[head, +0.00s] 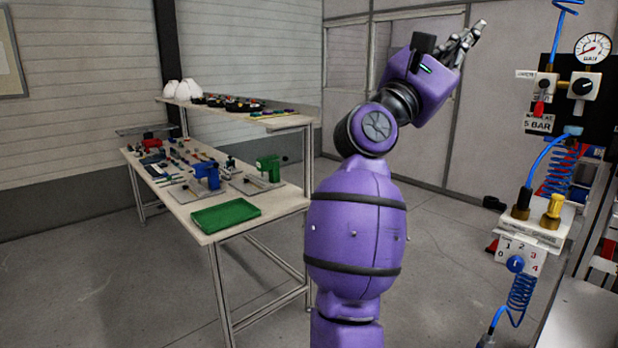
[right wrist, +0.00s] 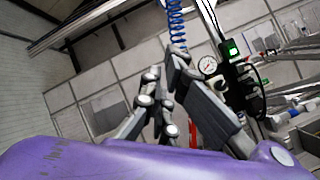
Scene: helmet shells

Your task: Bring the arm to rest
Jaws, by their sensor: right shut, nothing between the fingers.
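My right arm, purple with black joints, rises through the middle of the head view. Its right gripper (head: 468,42) is raised high, pointing up and to the right, in front of the pale wall panels. In the right wrist view the gripper (right wrist: 168,68) shows its grey jointed fingers close together, with nothing held. It is shut and empty, apart from any object. My left gripper is not in either view.
A workbench (head: 175,205) stands at the left with a green tray (head: 226,215), tools and small parts. Its upper shelf (head: 285,122) bears white helmet shells (head: 182,89). At the right are a pressure gauge (head: 593,47) and coiled blue hoses (head: 521,292). Open floor lies between.

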